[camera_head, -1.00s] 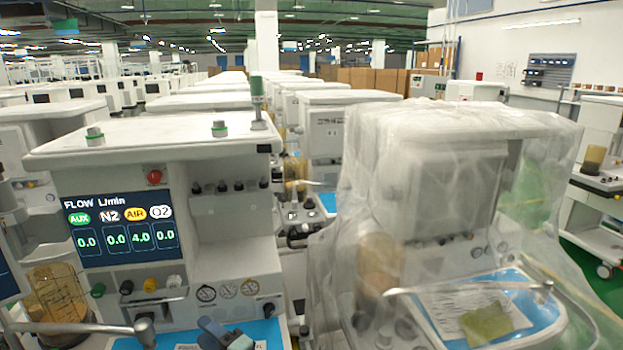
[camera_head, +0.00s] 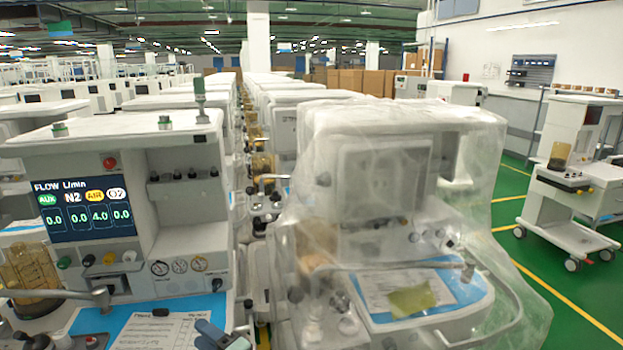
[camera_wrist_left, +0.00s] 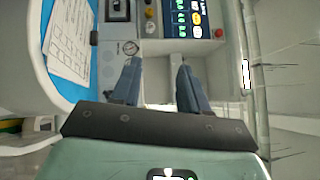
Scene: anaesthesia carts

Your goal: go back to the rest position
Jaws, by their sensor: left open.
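My left gripper (camera_head: 222,338) shows at the bottom edge of the head view, in front of the blue work surface (camera_head: 130,318) of the left anaesthesia cart (camera_head: 190,225). In the left wrist view its two blue fingers (camera_wrist_left: 155,80) are apart with nothing between them. The fingers appear clear of the panel. My right gripper is not in view.
A cart under clear plastic (camera_head: 400,200) stands close on the right. A wheeled cart (camera_head: 570,190) stands farther right on green floor (camera_head: 515,290) with yellow lines. Rows of carts fill the back. A checklist sheet (camera_wrist_left: 70,40) lies on the blue surface.

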